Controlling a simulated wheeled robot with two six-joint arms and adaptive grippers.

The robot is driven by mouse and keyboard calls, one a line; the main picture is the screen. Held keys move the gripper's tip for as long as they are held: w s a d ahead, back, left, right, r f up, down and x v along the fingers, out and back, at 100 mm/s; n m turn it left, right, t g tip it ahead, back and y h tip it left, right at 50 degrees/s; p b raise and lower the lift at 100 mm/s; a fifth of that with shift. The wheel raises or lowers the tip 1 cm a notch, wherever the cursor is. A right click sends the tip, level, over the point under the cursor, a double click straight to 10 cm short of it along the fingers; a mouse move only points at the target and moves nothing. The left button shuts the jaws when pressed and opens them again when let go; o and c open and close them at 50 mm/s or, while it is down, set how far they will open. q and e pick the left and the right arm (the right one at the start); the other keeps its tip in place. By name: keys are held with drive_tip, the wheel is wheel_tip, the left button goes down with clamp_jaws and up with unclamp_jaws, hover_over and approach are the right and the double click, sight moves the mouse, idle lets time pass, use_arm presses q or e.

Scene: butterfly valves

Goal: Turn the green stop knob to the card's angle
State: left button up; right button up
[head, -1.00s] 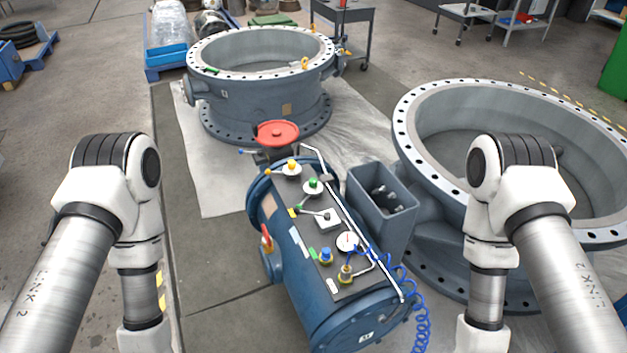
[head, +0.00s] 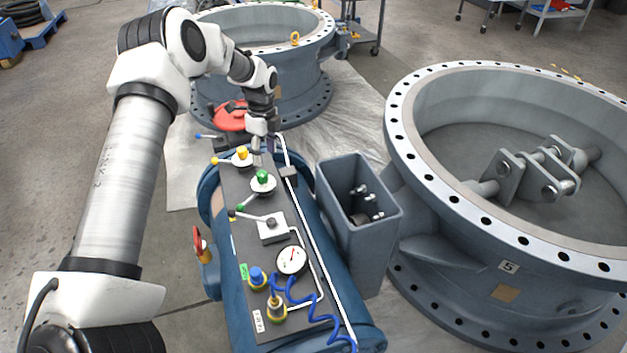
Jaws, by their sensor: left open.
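My left gripper (head: 263,148) reaches in from above and points down just beyond the green knob, right of the yellow knob (head: 242,153). It is open, and its fingers look apart from the green knob. A small green card (head: 244,271) and a white label (head: 258,321) lie on the panel; their marks are too small to read. My right gripper is out of view.
A lever switch (head: 272,226), a gauge (head: 292,260), a blue knob (head: 257,278) and a coiled blue hose (head: 318,320) share the panel. A white rail (head: 322,268) runs along its right side. A grey bin (head: 388,225) and large valve ring (head: 430,190) stand right.

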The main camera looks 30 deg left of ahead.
sight(263, 174)
use_arm(q)
drive_tip(key=shift+s+a+f+b, duration=0.15)
drive_tip(key=shift+a+f+b, duration=0.2)
drive_tip(key=shift+a+f, duration=0.1)
drive_tip(key=shift+s+a+r+t, duration=0.2)
drive_tip(key=shift+s+r+t, duration=0.05)
drive_tip(key=shift+r+t, duration=0.1)
drive_tip(key=shift+s+f, duration=0.15)
wheel_tip(263, 174, down, 7)
drive_tip(key=shift+d+f+b, duration=0.1)
drive_tip(key=shift+b, duration=0.45)
drive_tip(key=shift+w, duration=0.2)
clamp_jaws()
